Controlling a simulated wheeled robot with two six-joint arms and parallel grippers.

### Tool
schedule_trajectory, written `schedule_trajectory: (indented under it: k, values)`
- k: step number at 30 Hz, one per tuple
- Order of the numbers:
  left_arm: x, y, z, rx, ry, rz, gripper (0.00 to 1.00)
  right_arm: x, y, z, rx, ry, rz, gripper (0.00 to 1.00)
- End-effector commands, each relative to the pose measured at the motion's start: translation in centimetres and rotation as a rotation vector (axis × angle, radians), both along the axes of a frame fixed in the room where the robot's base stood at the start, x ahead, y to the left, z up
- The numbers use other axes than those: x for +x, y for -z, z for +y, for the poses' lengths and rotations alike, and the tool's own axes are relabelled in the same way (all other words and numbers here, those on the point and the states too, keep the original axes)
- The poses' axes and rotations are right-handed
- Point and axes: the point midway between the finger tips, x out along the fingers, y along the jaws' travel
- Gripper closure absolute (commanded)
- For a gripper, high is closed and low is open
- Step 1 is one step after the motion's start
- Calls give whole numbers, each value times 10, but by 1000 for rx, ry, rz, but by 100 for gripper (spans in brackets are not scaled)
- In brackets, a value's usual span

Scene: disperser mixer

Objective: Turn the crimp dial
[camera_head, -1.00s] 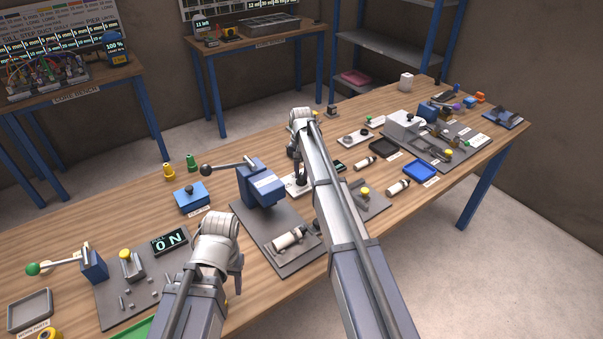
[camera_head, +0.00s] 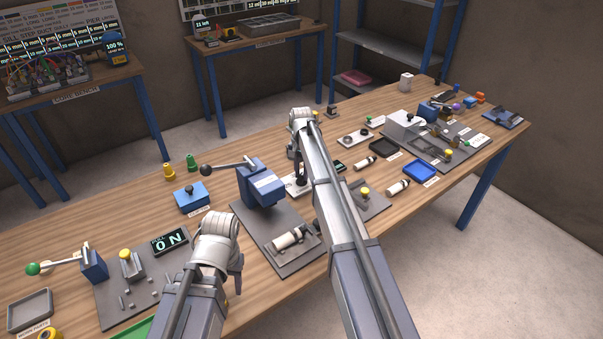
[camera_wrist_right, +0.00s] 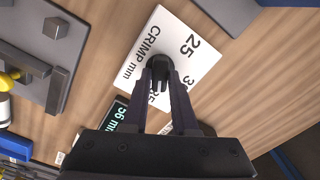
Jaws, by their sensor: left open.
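The crimp dial (camera_wrist_right: 160,66) is a black knob on a white plate (camera_wrist_right: 190,45) printed "CRIMP mm" and "25"; other numbers are partly covered. My right gripper (camera_wrist_right: 161,78) is over it, with one finger on each side of the knob, seemingly touching it. The knob's pointer cannot be made out.
A dark display (camera_wrist_right: 119,114) reading "56 m…" sits beside the plate. A blue press (camera_head: 262,186) with a black-knobbed lever stands left of my right arm. A white cylinder (camera_head: 289,238) lies on the press's grey base. Bare wood shows right of the plate in the wrist view.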

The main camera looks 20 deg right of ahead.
Motion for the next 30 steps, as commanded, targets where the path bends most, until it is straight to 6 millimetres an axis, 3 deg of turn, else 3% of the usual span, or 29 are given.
schedule_trajectory:
  k: [1,7,20,30]
  values:
    - [0,0,0,0,0,0,50,0,0,0,0,0,0,67]
    - [0,0,0,0,0,0,50,0,0,0,0,-1,0,45]
    - [0,-7,0,0,0,0,50,0,-7,0,0,-2,0,45]
    - [0,-45,0,0,0,0,50,0,-45,0,0,-2,0,45]
